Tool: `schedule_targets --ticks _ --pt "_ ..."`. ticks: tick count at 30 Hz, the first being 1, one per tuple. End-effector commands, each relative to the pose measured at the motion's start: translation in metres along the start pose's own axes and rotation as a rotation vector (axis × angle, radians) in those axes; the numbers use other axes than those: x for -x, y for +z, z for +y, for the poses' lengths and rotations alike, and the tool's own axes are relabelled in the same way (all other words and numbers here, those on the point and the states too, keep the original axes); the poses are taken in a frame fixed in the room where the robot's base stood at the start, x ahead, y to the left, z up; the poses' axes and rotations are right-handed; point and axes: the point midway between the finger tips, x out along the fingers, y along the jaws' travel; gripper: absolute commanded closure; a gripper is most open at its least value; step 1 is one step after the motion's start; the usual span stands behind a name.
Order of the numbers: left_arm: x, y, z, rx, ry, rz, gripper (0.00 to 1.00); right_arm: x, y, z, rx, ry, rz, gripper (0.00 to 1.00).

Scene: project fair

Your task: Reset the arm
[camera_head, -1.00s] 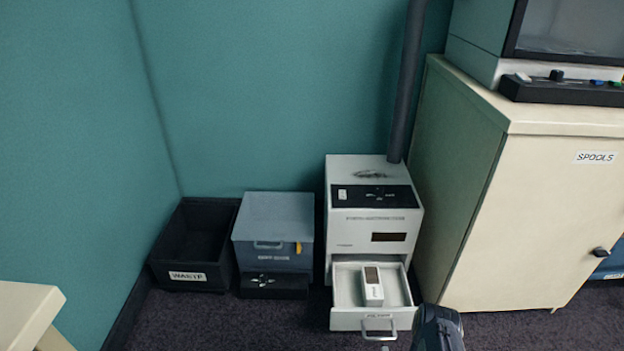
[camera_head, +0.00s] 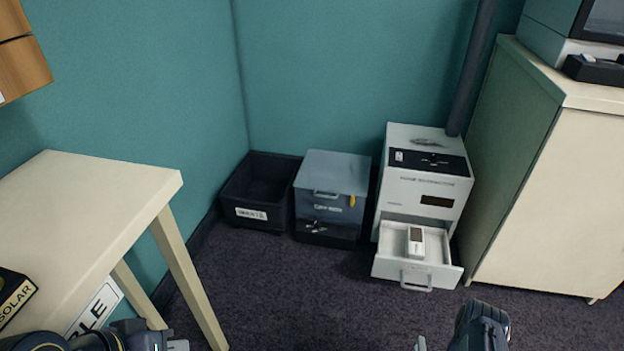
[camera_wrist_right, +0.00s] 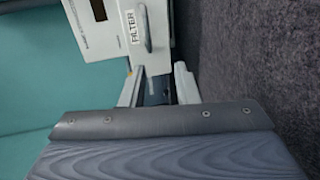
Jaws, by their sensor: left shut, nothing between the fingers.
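My right gripper (camera_wrist_right: 158,82) shows in the right wrist view with its two pale fingers apart and nothing seen between them. Beyond it is the front of the open drawer (camera_wrist_right: 125,28), labelled FILTER. In the head view my right arm is at the bottom edge, in front of the drawer (camera_head: 440,277), and the gripper is mostly out of frame. My left gripper (camera_head: 178,345) is at the bottom left, shut and empty, beside the cream table (camera_head: 85,205). A small white device (camera_head: 416,241) lies inside the drawer of the white cabinet (camera_head: 425,185).
A black waste bin (camera_head: 256,215) and a blue-grey box (camera_head: 330,175) stand left of the cabinet. A tall cream cupboard (camera_head: 530,190) stands right, with a dark pipe (camera_head: 470,75) behind. A box marked SOLAR (camera_head: 14,295) is at the left edge. Middle floor is clear.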

Motion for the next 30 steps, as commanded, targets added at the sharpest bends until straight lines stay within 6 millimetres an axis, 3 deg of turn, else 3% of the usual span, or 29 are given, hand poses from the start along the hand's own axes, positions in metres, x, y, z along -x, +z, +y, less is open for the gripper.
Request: schedule_targets --ticks 11,17,20,24,30 --pt "0.0 0.0 0.0 0.0 0.0 0.0 1.0 -0.039 0.018 0.04 -0.084 -0.052 -0.018 0.72" --pt "0.0 0.0 0.0 0.0 0.0 0.0 1.0 -0.067 0.031 0.081 -0.178 -0.107 -0.038 0.72" --pt "0.0 0.0 0.0 0.0 0.0 0.0 1.0 -0.081 0.038 0.111 -0.248 -0.141 -0.055 0.72" --pt "0.0 0.0 0.0 0.0 0.0 0.0 1.0 -0.097 0.044 0.172 -0.395 -0.205 -0.085 0.72" --pt "0.0 0.0 0.0 0.0 0.0 0.0 1.0 -0.086 0.037 0.275 -0.686 -0.326 -0.133 0.72"
